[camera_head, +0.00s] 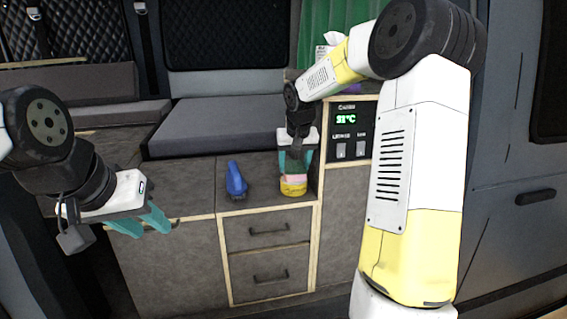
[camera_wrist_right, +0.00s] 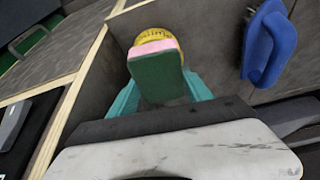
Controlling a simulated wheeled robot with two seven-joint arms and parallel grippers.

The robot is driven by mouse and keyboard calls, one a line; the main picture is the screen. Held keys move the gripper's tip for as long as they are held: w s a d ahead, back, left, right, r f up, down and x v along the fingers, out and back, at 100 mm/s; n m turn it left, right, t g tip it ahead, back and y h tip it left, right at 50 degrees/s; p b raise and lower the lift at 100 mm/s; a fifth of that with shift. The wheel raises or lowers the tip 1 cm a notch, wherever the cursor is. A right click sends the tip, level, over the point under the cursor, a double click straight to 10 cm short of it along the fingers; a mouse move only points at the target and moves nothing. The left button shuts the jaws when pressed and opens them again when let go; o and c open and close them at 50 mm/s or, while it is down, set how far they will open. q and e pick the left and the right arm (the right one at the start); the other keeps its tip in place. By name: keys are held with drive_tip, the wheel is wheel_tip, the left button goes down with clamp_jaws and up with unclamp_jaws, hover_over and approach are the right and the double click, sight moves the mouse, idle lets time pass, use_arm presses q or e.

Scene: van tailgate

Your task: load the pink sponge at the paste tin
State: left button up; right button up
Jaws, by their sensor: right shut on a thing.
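A yellow paste tin (camera_head: 293,188) stands on the grey counter near its right edge; it also shows in the right wrist view (camera_wrist_right: 153,35). The pink sponge (camera_head: 295,178) has a dark green back (camera_wrist_right: 158,77), and its pink face (camera_wrist_right: 152,48) is turned to the tin. My right gripper (camera_head: 295,160) is shut on the sponge, directly above the tin. The sponge overlaps the tin's top in both views; whether it touches the paste cannot be told. My left gripper (camera_head: 160,222) is open and empty in front of the counter at the left.
A blue brush-like tool (camera_head: 236,180) stands on the counter left of the tin and shows at the right in the wrist view (camera_wrist_right: 270,42). A cabinet with a display (camera_head: 347,119) rises right of the tin. Drawers (camera_head: 267,232) lie below. The counter's left part is clear.

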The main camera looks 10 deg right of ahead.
sight(295, 167)
drive_tip(key=shift+f, duration=0.7)
idle(1.6)
drive_tip(key=shift+r, duration=3.6)
drive_tip(key=shift+s, duration=0.15)
